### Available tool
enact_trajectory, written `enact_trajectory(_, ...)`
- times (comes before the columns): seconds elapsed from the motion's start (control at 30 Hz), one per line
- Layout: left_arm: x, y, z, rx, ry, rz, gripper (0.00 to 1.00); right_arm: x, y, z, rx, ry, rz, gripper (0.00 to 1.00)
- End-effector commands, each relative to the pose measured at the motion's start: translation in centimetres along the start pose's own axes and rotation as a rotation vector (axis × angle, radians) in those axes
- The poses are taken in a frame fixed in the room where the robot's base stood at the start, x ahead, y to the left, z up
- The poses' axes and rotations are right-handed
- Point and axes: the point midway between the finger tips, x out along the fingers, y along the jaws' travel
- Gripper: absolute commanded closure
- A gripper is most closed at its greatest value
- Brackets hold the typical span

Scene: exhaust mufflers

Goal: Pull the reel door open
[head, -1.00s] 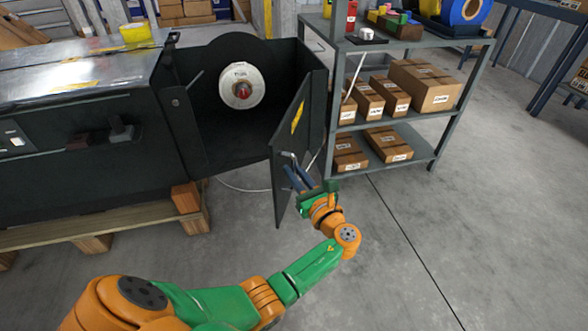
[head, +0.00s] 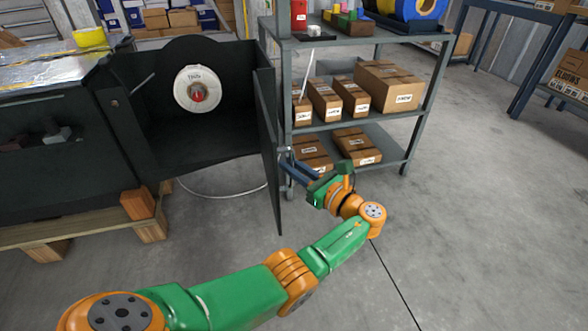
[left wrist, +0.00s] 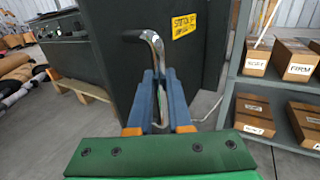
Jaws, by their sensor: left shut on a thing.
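The reel door (head: 268,150) is a dark panel standing swung out from the dark reel housing (head: 125,125), seen nearly edge-on. The white reel (head: 198,90) with a red centre shows inside the open housing. My left gripper (head: 288,164) is at the door's outer face, to its right. In the left wrist view, the blue fingers (left wrist: 162,95) are shut on the chrome door handle (left wrist: 150,40), whose bent top sticks up above them. The door (left wrist: 200,60) carries a yellow label (left wrist: 184,25) there. My right gripper is not in view.
A grey shelf rack (head: 350,122) with cardboard boxes (head: 388,86) stands close to the right of the door. The housing's machine rests on a wooden pallet (head: 60,232). A thin white cable (head: 215,196) lies on the floor under the door. The floor at the right is clear.

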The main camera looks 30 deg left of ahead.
Motion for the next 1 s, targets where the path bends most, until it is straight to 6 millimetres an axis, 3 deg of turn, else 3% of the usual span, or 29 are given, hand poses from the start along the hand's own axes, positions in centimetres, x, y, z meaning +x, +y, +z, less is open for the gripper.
enact_trajectory(0.3, 0.2, -0.1, 0.3, -0.004, -0.006, -0.001, 1.00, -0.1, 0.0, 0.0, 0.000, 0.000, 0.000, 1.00)
enact_trajectory(0.33, 0.2, -0.1, 0.3, -0.004, -0.006, -0.001, 0.75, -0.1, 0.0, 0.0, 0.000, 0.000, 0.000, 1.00)
enact_trajectory(0.37, 0.2, -0.1, 0.3, -0.004, -0.006, -0.001, 0.70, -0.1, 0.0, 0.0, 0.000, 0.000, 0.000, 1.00)
enact_trajectory(0.6, -0.1, -0.1, 0.2, -0.002, -0.003, -0.001, 0.70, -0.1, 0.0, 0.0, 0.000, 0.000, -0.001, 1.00)
enact_trajectory(0.87, -5.1, -0.1, 0.1, -0.002, -0.001, -0.002, 0.70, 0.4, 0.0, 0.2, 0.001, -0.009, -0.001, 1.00)
enact_trajectory(1.0, -6.7, -0.1, 0.1, -0.003, -0.003, 0.000, 0.70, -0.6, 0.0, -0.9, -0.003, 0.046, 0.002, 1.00)
